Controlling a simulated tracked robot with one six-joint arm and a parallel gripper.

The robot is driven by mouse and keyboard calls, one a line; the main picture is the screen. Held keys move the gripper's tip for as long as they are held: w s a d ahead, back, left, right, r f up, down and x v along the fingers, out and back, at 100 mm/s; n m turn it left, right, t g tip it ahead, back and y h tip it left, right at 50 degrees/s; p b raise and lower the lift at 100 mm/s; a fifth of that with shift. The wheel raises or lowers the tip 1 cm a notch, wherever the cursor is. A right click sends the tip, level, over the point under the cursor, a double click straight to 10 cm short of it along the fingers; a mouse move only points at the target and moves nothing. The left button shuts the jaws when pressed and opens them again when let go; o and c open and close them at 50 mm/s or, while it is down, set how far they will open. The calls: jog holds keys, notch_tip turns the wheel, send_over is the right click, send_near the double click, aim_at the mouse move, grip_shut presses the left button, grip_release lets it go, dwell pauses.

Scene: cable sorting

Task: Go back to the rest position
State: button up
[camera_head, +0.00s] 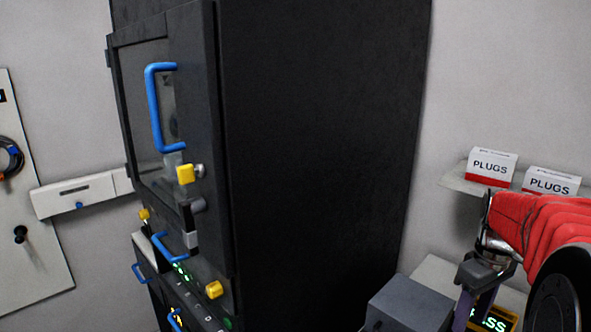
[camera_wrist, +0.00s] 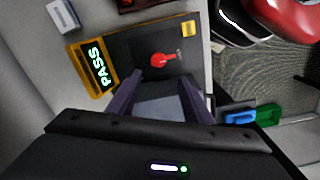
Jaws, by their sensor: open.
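My gripper (camera_wrist: 161,80) is open, with its two dark purple fingers apart and nothing seen between them but a grey surface below. It hangs over a dark tester with a red knob (camera_wrist: 163,60) and a yellow-framed display (camera_wrist: 97,67) reading PASS. In the head view my gripper (camera_head: 474,300) is at the lower right, partly cut off by the bottom edge, with the lit display (camera_head: 494,319) just beside it. My red-sleeved arm covers the right edge there.
A tall black cabinet (camera_head: 315,150) with blue handles fills the middle. A grey box (camera_head: 408,306) stands left of my gripper. Boxes marked PLUGS (camera_head: 491,166) sit on a wall shelf. Blue (camera_wrist: 240,117) and green (camera_wrist: 269,115) bins show in the wrist view.

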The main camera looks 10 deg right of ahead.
jog(key=s+a+r+m+t, duration=0.1)
jog(key=s+a, duration=0.4)
jog(key=a, duration=0.8)
jog(key=s+a+r+m+t, duration=0.1)
jog(key=s+a+t, duration=0.3)
jog(key=a, duration=1)
jog(key=shift+s+r+m+t, duration=0.3)
jog(key=shift+s+m, duration=0.3)
jog(key=shift+s, duration=0.3)
jog(key=shift+a, duration=0.1)
